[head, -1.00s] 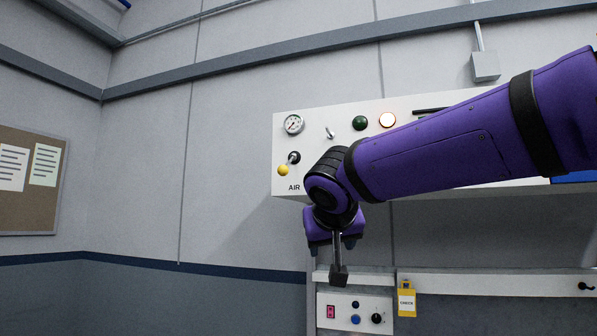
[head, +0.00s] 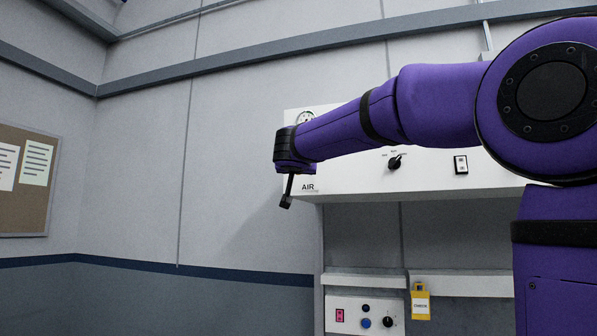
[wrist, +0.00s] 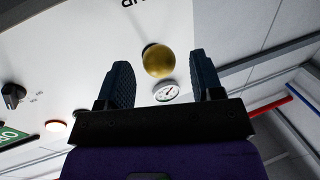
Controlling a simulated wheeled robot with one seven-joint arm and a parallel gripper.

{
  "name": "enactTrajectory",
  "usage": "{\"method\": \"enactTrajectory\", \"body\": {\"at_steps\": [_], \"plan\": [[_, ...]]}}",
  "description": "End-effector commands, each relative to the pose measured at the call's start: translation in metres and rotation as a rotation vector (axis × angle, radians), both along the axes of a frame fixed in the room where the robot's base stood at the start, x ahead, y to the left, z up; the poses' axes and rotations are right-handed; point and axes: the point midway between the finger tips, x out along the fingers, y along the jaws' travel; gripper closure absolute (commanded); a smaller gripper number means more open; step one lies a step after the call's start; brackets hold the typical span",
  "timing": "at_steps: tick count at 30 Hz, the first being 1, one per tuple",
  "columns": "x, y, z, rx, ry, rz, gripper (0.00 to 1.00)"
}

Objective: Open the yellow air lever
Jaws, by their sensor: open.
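The yellow air lever shows in the wrist view as a round yellow knob (wrist: 158,60) on a dark mount against the white panel. My gripper (wrist: 160,64) is open, with one dark finger on each side of the knob. Gaps show between the knob and both fingers; how deep it sits between them is hard to tell. In the head view my gripper (head: 293,166) is at the left end of the panel (head: 345,185), just above the AIR label (head: 308,187), and hides the lever there.
A round gauge (wrist: 166,92) sits close to the knob. A black rotary knob (head: 395,162) and a switch (head: 461,165) are further right on the panel. A lower control box (head: 365,315) and yellow padlock tag (head: 420,302) are below.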

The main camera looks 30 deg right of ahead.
Motion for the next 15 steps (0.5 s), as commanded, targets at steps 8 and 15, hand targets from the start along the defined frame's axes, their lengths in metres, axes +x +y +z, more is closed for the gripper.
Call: {"method": "enactTrajectory", "body": {"at_steps": [8, 15], "plan": [[0.029, -0.021, 0.000, -0.001, 0.001, -0.001, 0.40], [0.035, -0.026, 0.000, -0.001, 0.001, 0.001, 0.40]]}}
